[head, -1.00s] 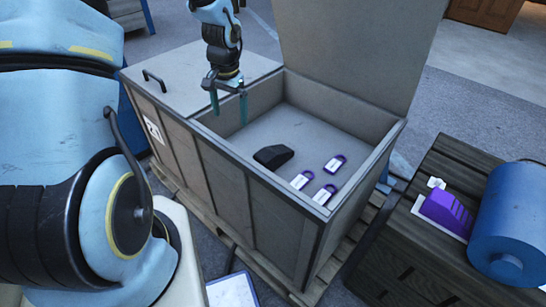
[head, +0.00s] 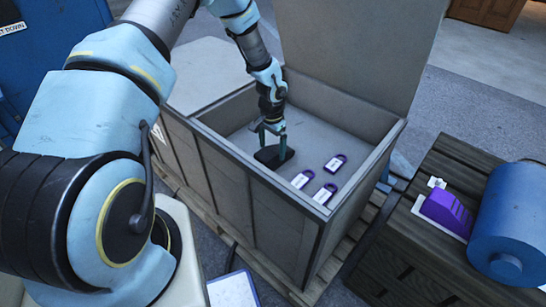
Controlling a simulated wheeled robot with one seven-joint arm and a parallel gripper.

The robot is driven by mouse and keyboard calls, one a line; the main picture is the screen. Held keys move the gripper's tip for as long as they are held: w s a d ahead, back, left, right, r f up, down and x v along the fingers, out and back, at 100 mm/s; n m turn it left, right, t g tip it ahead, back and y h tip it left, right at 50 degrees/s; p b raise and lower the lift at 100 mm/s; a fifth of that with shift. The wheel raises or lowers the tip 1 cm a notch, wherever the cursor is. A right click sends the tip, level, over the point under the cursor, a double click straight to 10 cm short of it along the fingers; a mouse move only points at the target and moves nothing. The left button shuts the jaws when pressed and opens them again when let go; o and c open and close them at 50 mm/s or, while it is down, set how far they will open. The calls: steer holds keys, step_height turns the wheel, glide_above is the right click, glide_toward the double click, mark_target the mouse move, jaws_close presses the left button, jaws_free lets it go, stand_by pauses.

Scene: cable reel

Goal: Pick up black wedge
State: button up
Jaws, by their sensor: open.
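The black wedge (head: 268,159) lies on the floor of the open crate compartment, near its left front wall. My gripper (head: 272,146) points down into the crate, right at the wedge. Its teal fingers are open, one at each side of the wedge's upper part. The gripper partly hides the wedge, and I cannot tell whether the fingers touch it.
Several purple-and-white padlock-shaped tags (head: 326,193) lie right of the wedge on the crate floor. The crate (head: 306,215) has high walls and a raised lid (head: 350,50). A dark wooden cabinet (head: 400,245) at right bears a blue cylinder (head: 508,225) and a purple item (head: 446,211).

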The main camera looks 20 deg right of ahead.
steer(key=shift+s+d+f+p, duration=0.1)
steer(key=shift+f+p, duration=0.25)
steer(key=shift+f, duration=0.8)
steer(key=shift+s+f+p, duration=0.1)
steer(key=shift+f+p, duration=0.2)
steer(key=shift+f, duration=0.85)
steer(key=shift+c, duration=0.2)
jaws_close()
